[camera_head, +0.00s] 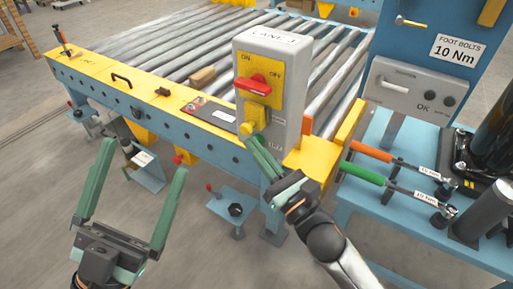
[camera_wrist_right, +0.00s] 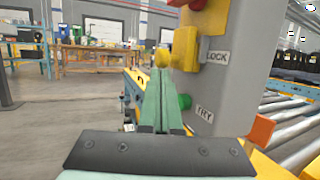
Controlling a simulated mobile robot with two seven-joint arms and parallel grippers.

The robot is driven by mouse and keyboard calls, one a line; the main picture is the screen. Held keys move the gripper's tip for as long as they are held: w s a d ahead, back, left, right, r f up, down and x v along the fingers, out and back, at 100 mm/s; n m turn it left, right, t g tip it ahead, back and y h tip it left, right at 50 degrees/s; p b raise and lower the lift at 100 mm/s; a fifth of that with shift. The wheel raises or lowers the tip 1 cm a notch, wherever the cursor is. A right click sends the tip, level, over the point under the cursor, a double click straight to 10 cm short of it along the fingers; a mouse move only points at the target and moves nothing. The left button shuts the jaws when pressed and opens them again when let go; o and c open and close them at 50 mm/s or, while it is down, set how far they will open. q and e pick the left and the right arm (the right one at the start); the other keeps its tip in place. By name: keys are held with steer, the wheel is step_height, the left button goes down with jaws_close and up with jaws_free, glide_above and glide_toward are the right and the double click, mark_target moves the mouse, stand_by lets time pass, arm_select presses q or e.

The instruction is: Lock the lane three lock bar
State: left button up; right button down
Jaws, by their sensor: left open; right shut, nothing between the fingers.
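The grey lane three switch box (camera_head: 285,60) stands at the conveyor's front end with a red handle (camera_head: 254,86) on a yellow ON/OFF plate. A yellow lock bar (camera_head: 256,116) sits below the handle; it also shows in the right wrist view (camera_wrist_right: 186,48), by a LOCK label (camera_wrist_right: 217,57). A green button (camera_wrist_right: 185,101) is beside the TRY label. My right gripper (camera_head: 256,146) is shut and empty, its tips just below the yellow bar at the box's front; contact cannot be told. My left gripper (camera_head: 142,160) is open and empty, over the floor at left.
The roller conveyor (camera_head: 180,50) runs behind, with a yellow and blue front rail (camera_head: 135,92). A blue bench (camera_head: 390,210) at right holds orange- and green-handled wrenches (camera_head: 365,152) and dark cylinders. A blue post (camera_head: 425,60) stands behind it.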

arm_select(q)
steer(key=r+p, duration=0.1)
steer(key=r, duration=0.1)
steer(key=r+p, duration=0.2)
steer(key=shift+a+m+p, duration=0.2)
steer(key=shift+m+p, duration=0.1)
arm_select(e)
step_height(320, 180, up, 4)
steer(key=shift+f, duration=0.15)
arm_select(q)
steer(key=shift+f+t, duration=0.1)
steer(key=shift+t, duration=0.2)
steer(key=shift+f, duration=0.1)
